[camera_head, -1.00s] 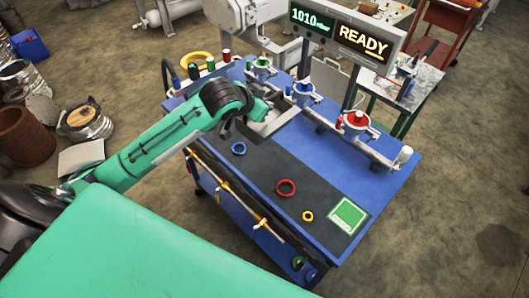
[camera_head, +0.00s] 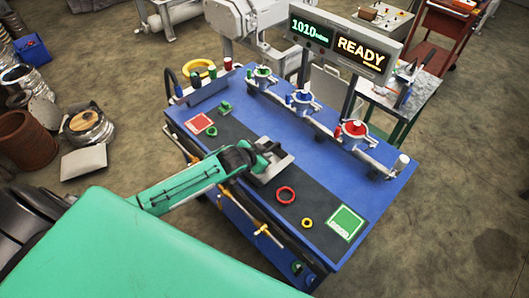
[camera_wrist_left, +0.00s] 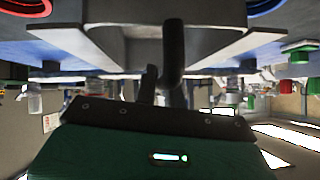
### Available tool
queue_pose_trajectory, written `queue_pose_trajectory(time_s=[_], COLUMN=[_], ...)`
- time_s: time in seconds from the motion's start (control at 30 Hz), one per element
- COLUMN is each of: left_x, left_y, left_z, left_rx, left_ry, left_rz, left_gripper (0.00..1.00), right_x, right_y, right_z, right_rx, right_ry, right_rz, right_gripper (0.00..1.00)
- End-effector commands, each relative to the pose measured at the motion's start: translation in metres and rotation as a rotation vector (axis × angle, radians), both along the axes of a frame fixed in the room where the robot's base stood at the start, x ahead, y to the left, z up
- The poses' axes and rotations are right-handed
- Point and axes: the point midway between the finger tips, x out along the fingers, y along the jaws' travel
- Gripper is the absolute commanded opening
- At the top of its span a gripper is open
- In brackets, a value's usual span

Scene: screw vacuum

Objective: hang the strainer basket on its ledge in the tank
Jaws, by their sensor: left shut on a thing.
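My left gripper (camera_head: 266,152) is low over the dark strip at the front of the blue table. It is shut on a grey metal piece (camera_head: 272,170) with flat side flanges, which fills the upper middle of the left wrist view (camera_wrist_left: 110,47). Two dark rods stand in front of it there. I cannot tell whether this piece is the strainer basket, or whether it touches the table. No tank can be made out. My right gripper is not in view.
A rail of valves (camera_head: 301,101) and a display reading READY (camera_head: 338,40) stand behind.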

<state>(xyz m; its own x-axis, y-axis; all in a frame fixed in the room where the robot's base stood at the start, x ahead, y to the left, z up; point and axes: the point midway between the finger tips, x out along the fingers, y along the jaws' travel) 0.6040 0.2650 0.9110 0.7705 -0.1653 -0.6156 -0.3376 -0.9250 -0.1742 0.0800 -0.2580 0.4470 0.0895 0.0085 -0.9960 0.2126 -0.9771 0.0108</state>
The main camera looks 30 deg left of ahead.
Motion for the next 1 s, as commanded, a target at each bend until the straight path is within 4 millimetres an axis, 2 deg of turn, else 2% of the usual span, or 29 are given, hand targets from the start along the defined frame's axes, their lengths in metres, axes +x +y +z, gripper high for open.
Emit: queue_pose_trajectory(time_s=[0.37, 0.4, 0.5, 0.83, 1.0], left_x=[0.0, 0.0, 0.0, 0.0, -0.013], left_y=[0.0, 0.0, 0.0, 0.0, 0.003], left_z=[-0.005, -0.004, -0.004, 0.0, 0.007], left_rx=[0.0, 0.0, 0.0, 0.0, 0.0], left_ry=[-0.001, 0.0, 0.0, -0.001, -0.001], left_rz=[0.0, 0.0, 0.0, -0.001, 0.0], left_gripper=[0.0, 0.16, 0.32, 0.32, 0.32], right_x=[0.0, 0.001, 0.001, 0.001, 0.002], right_y=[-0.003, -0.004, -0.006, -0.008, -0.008], right_z=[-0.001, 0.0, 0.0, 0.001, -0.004], right_rx=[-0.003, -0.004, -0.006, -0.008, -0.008], right_ry=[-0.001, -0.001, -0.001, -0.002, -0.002], right_rz=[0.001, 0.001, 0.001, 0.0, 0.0], right_gripper=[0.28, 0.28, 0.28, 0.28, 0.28])
